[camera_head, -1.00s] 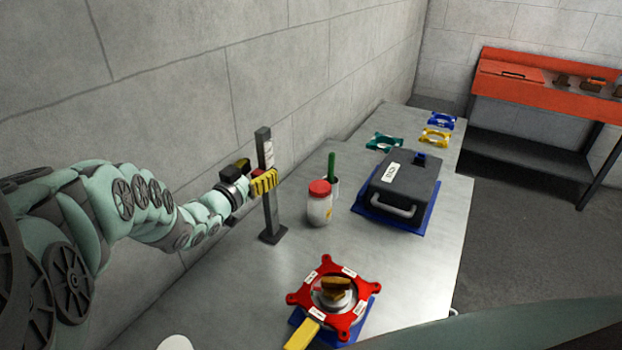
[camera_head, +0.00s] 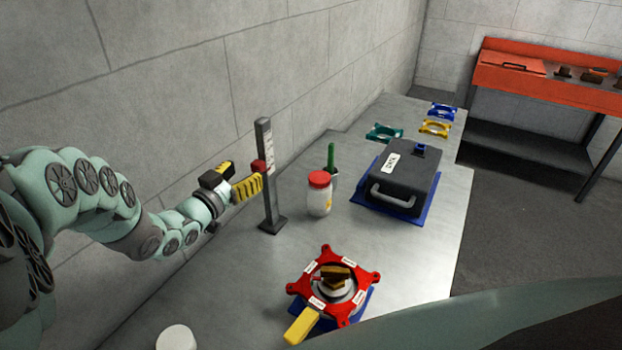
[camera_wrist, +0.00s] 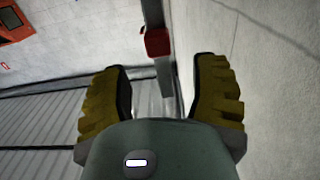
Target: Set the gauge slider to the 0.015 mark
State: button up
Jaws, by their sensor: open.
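The gauge (camera_head: 268,190) is a dark grey upright post on a flat base, standing on the grey table by the wall, with a pale marked scale near its top. Its red slider (camera_head: 259,166) sits on the upper part of the post. In the wrist view the red slider (camera_wrist: 158,42) shows beyond the fingertips, between their lines. My gripper (camera_head: 234,180) is just left of the post, its yellow ridged fingers apart. In the wrist view my gripper (camera_wrist: 160,85) is open with nothing between the fingers. The scale's figures are too small to read.
A red-lidded jar (camera_head: 319,195) stands right of the post, with a green-handled item (camera_head: 331,158) behind it. A black case (camera_head: 402,180) lies on a blue mat. A red four-armed hub fixture (camera_head: 335,290) is in front. Clear table lies between post and fixture.

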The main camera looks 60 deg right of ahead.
jog(key=a, duration=0.6)
jog(key=shift+s+a, duration=0.2)
jog(key=shift+r, duration=0.1)
dwell(0.6)
